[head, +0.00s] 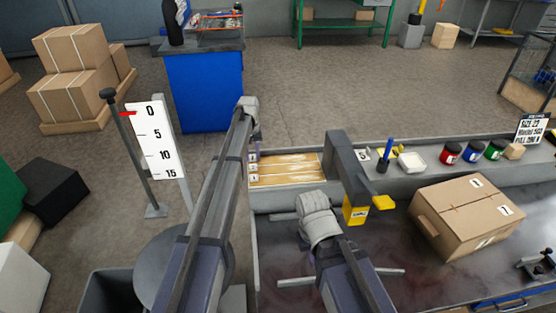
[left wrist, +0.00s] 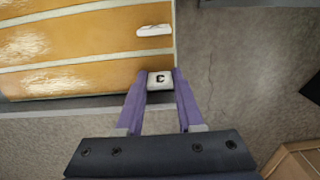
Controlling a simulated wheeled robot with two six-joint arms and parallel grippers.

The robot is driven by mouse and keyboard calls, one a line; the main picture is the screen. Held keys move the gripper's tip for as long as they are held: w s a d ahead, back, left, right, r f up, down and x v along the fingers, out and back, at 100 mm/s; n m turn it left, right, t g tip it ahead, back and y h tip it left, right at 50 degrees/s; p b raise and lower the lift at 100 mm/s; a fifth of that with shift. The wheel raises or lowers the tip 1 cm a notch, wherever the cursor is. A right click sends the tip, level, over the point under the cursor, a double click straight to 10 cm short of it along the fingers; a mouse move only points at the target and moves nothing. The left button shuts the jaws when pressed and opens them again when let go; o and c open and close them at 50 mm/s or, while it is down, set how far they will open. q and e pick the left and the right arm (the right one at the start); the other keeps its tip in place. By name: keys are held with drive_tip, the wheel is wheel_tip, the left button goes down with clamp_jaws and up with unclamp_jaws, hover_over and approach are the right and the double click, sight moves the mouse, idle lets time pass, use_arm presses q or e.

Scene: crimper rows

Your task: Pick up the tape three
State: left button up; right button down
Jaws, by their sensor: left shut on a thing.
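A board with orange-brown tape rows (head: 288,170) and pale lines between them lies behind the grey bench, with small white number tags at its left end. It also shows in the left wrist view (left wrist: 75,55). My left gripper (left wrist: 160,88) is shut on the white tag of tape three (left wrist: 160,80) at the board's edge, with a purple finger on each side. In the head view my left gripper (head: 253,145) points down at the tag end, partly hidden by its wrist. My right gripper (head: 318,235) is over the bench; its fingers are hidden.
A cardboard box (head: 468,215) stands on the right of the bench. A grey post with a yellow block (head: 356,209) stands right of the board. Red, blue and green jars (head: 472,152) line the back shelf. A scale board (head: 155,145) stands at the left.

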use_arm(q)
clamp_jaws()
drive_tip(key=shift+r, duration=0.25)
wheel_tip(320, 180, up, 18)
drive_tip(key=p, duration=1.8)
drive_tip(key=shift+f, duration=0.2)
